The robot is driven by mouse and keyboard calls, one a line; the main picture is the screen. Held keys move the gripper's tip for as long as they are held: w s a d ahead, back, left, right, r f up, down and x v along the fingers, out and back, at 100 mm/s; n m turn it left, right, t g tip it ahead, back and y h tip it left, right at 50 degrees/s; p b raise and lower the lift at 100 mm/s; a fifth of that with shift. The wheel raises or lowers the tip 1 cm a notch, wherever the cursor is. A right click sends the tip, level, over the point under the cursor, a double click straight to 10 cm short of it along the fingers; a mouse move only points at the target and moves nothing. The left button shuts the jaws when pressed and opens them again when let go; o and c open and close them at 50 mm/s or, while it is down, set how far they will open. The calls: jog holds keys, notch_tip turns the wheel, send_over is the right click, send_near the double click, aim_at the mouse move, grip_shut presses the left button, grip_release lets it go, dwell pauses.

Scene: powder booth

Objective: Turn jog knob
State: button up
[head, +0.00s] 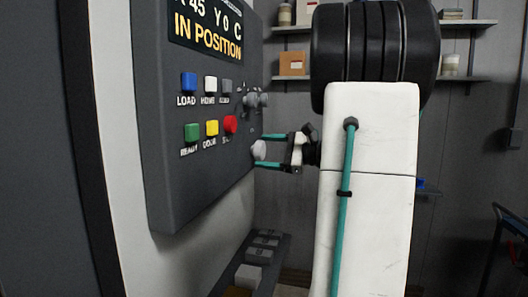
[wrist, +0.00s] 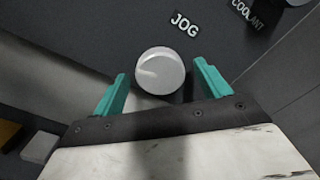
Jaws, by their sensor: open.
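The jog knob (wrist: 160,71) is a round, light grey knob on the dark panel, below the label "JOG" in the wrist view. In the head view the knob (head: 259,150) sticks out from the right side of the control panel (head: 190,190). My gripper (head: 262,152) points at the panel with its two teal fingers apart, one above and one below the knob. In the wrist view my gripper (wrist: 161,88) has one finger on each side of the knob, with gaps visible. The knob's lower edge lies near the gripper's dark body.
The panel carries a lit display reading "IN POSITION" (head: 207,38), several coloured buttons and grey knobs (head: 257,99) above the jog knob. A "COOLANT" label (wrist: 246,14) shows beside another knob. Shelves with boxes (head: 292,63) stand behind. Blocks lie below the panel.

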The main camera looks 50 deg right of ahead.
jog(key=shift+x, duration=0.8)
jog(key=c, duration=1)
jog(key=shift+o, duration=0.2)
jog(key=shift+m, duration=0.3)
jog(key=m, duration=0.3)
jog(key=shift+d+m, duration=0.1)
jog(key=shift+m, duration=1.9)
